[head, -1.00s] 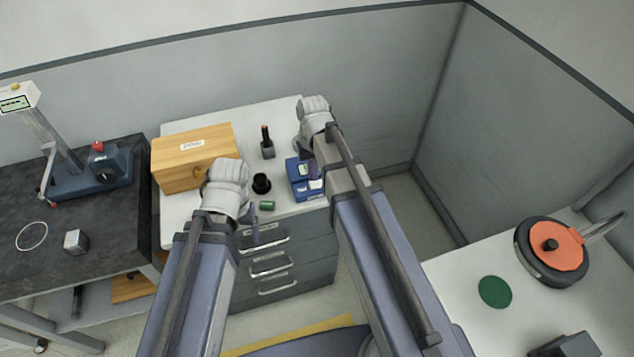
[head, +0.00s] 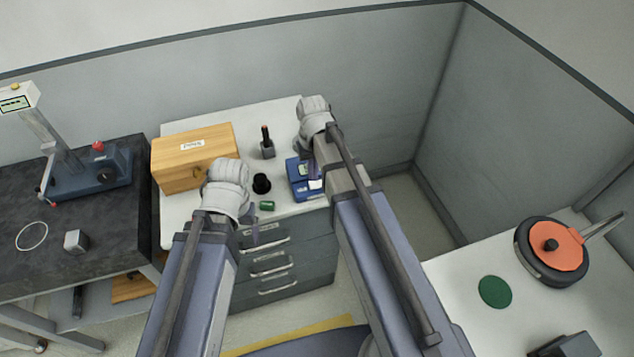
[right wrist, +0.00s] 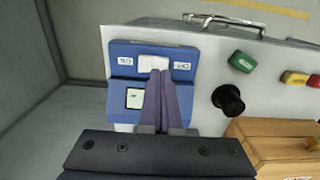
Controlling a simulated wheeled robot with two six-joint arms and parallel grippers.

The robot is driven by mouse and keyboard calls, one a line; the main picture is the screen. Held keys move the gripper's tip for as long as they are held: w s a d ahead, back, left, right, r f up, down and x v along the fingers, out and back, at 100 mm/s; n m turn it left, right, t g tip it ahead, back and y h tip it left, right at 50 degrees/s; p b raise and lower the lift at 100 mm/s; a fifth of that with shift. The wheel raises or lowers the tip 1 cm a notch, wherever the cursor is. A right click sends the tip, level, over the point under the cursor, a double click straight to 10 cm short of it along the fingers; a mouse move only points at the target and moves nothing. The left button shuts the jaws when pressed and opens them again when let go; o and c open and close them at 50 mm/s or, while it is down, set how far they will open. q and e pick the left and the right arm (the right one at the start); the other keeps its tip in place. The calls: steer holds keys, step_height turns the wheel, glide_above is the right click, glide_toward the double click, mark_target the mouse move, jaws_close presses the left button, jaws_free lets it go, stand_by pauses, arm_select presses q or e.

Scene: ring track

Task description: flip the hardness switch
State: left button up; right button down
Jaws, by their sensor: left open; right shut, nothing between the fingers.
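A blue device (head: 296,179) stands near the right front of the white-topped drawer cabinet. In the right wrist view the blue device (right wrist: 120,66) has a small lit screen (right wrist: 134,98) and a white rocker switch (right wrist: 153,63) between two printed labels. My right gripper (right wrist: 155,74) is shut and empty, its fingertips overlapping the near edge of the switch; I cannot tell whether they touch it. They partly hide the device's face. In the head view my right gripper (head: 315,172) is over the device. My left gripper (head: 253,228) is open, by the cabinet's front edge.
Grey walls are close behind and right.

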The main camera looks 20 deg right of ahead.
mark_target(312, 185)
steer(key=shift+f+b, duration=1.15)
stand_by(0.5)
step_height(312, 185, up, 7)
steer(key=p, duration=0.7)
stand_by(0.3)
steer(key=shift+s+a, duration=0.2)
steer(key=s+a+n+h, duration=0.1)
steer(key=s+a+n, duration=0.2)
steer(key=s+a, duration=0.7)
steer(key=s, duration=0.4)
